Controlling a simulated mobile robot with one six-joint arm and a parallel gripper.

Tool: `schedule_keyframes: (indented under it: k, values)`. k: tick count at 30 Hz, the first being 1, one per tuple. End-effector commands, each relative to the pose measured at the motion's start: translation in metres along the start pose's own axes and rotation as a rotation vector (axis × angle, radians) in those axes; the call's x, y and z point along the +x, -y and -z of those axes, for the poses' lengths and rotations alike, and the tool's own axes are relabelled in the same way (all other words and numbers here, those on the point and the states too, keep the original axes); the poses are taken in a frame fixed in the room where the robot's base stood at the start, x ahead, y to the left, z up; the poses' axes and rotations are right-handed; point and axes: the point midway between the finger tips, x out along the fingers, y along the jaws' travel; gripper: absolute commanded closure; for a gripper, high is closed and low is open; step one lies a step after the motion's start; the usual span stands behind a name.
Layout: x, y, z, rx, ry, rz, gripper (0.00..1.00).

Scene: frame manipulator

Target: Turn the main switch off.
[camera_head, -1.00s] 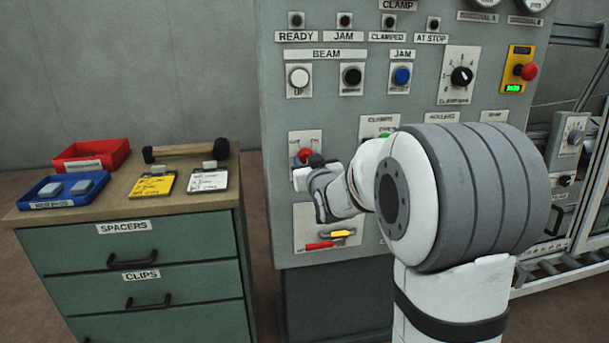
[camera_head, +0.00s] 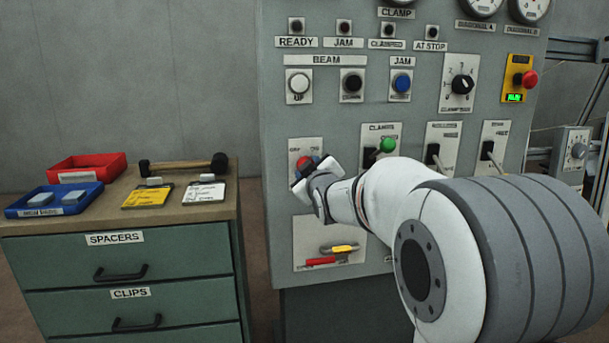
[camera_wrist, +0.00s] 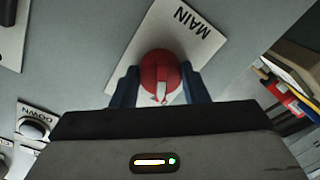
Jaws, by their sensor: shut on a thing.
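In the head view the red knob (camera_head: 304,162) shows at the lower left of the grey control panel, partly hidden by my gripper. My gripper (camera_wrist: 160,88) has its two dark blue fingers on either side of the knob, shut on it.
The grey panel (camera_head: 345,125) carries buttons, dials and levers, with a green-knobbed lever (camera_head: 387,146) right of my wrist. A red-handled and yellow-handled item (camera_head: 335,257) sits below. A green drawer cabinet (camera_head: 120,262) with trays stands at left.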

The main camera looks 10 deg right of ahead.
Motion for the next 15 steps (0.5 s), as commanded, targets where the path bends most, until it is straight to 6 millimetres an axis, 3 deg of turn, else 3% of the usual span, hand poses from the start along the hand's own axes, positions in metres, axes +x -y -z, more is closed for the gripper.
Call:
schedule_keyframes:
  k: [12,13,15]
  values:
    - [0.0001,-0.0012,0.0026,-0.010,-0.005,-0.002,0.82]
    - [0.0001,-0.0012,0.0027,-0.010,-0.005,-0.002,0.59]
    - [0.0001,-0.0011,0.0024,-0.010,-0.004,-0.002,0.53]
